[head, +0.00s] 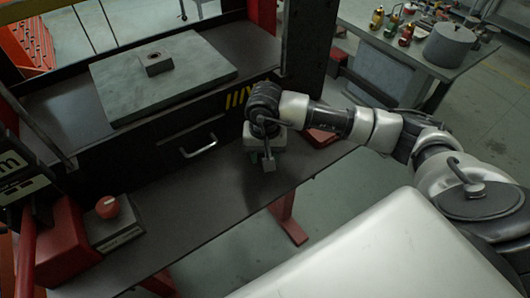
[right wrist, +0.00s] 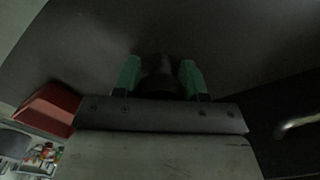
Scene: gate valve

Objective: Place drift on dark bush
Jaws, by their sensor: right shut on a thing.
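The dark bush (head: 155,63), a small dark block with a round hole in its top, sits on a grey plate (head: 190,80) at the upper left of the head view. My right gripper (head: 265,140) is over the dark bench near its front edge, to the right of and nearer than the bush, and apart from it. In the right wrist view, the green fingers of this gripper (right wrist: 160,76) are shut on a dark rounded piece, seemingly the drift (right wrist: 158,80). Its lower end is hard to make out against the dark bench. My left gripper is not in view.
A red knob on a grey box (head: 108,207) stands at the bench's left. A metal handle (head: 200,146) is on the dark front below the plate. A red block (head: 322,137) lies beside my right wrist. A dark upright post (head: 308,45) rises right of the plate.

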